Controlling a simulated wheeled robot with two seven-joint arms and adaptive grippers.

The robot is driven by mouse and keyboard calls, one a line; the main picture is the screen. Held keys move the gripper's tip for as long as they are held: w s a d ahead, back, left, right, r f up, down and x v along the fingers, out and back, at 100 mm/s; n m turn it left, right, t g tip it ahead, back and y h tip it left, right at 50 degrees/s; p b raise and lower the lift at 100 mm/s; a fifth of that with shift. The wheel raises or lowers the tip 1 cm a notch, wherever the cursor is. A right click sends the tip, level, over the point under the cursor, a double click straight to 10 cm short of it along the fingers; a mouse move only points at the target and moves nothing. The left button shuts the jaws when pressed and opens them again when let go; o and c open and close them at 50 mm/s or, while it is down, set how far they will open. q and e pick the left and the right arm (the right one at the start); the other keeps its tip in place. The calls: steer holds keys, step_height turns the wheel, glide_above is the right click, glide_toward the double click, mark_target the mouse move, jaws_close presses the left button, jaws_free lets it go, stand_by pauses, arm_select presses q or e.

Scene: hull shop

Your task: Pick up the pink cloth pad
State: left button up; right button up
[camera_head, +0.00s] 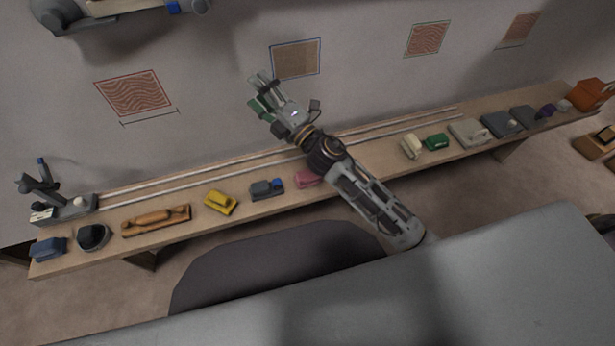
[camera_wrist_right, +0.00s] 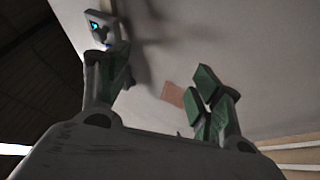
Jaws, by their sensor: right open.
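The pink cloth pad (camera_head: 307,179) lies on the long wooden bench, near the middle of its front part. My right forearm partly covers its right side in the head view. My right gripper (camera_head: 262,94) is held up before the wall, above and beyond the bench, apart from the pad. Its fingers are spread and empty. The wrist view also shows the open right gripper (camera_wrist_right: 160,75), facing the grey wall, and no pad is visible there. My left gripper is not in view.
On the wooden bench (camera_head: 375,155), a grey-blue block (camera_head: 267,189) sits close left of the pad, with a yellow piece (camera_head: 221,202) beyond it. A cream item (camera_head: 411,146) and a green box (camera_head: 437,142) stand to the right. Pale rails (camera_head: 200,175) run along the back.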

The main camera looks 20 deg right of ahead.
steer(key=s+a+n+g+y, duration=0.65)
steer(key=a+n+g, duration=0.35)
steer(key=n, duration=0.5)
steer(key=n+g+h, duration=0.8)
steer(key=n+h, duration=0.8)
steer(key=h, duration=0.2)
glide_above(306, 172)
steer(key=shift+f, duration=9.35)
step_height(306, 172, down, 6)
steer(key=shift+d+f+b, duration=0.1)
steer(key=shift+f+b, duration=0.05)
steer(key=shift+b, duration=0.3)
steer(key=shift+w+f, duration=0.1)
steer(key=shift+f, duration=0.35)
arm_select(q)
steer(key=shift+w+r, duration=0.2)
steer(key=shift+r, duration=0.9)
